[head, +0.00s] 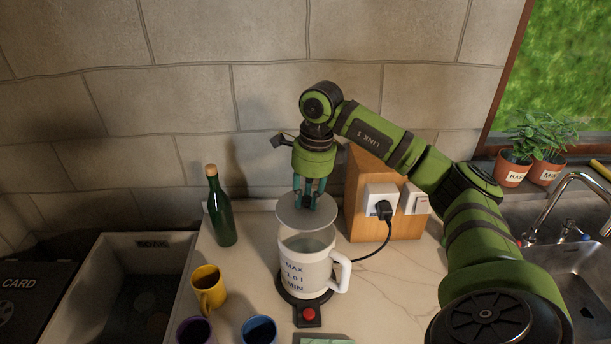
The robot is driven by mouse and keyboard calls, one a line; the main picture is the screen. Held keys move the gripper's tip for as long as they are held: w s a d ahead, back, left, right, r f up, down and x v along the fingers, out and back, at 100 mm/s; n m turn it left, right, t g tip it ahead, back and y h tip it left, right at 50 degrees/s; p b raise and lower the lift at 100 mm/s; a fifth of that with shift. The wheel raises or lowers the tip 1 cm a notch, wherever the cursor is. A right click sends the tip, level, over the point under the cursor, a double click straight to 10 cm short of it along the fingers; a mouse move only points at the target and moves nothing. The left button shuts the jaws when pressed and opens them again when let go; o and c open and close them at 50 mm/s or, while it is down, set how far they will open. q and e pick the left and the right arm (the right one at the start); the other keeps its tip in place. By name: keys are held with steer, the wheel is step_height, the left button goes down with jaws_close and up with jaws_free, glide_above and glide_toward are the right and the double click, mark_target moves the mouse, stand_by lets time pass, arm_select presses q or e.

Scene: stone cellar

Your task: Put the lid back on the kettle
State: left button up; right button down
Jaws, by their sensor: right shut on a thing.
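The white kettle (304,272) stands upright on its dark base at the middle of the counter, its top open and its handle to the right. Printed marks MAX, 1.0 l and MIN show on its side. My right gripper (309,199) points down over the kettle and is shut on the round grey lid (296,219). The lid appears above the kettle's mouth, apart from the rim, with part of the open mouth visible below it. The grip point on the lid is hidden by the fingers. My left gripper is not in view.
A green bottle (221,212) and a yellow mug (208,290) stand left of the kettle. A purple mug (195,331) and a blue mug (259,331) are at the front. A wooden socket block (356,205) with a plugged cord is close behind right. A sink (570,265) is right.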

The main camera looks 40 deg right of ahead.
mark_target(309, 210)
steer(key=shift+w+d+r, duration=0.1)
steer(key=shift+w+d, duration=0.05)
steer(key=shift+r, duration=0.1)
steer(key=shift+s+a+f+b, duration=0.6)
steer(key=shift+s+f+b, duration=0.1)
steer(key=shift+f+b, duration=0.25)
steer(key=f+b, duration=0.1)
steer(key=f, duration=0.1)
steer(key=f+b, duration=0.1)
steer(key=b, duration=0.1)
steer(key=shift+w+d+f, duration=0.2)
steer(key=shift+f, duration=0.3)
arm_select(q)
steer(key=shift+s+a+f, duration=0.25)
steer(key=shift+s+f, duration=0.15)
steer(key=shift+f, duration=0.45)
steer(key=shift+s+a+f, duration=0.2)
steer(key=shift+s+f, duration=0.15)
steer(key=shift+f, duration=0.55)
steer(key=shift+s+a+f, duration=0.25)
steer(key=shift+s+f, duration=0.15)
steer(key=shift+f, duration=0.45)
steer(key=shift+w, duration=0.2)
arm_select(e)
steer(key=shift+f, duration=0.15)
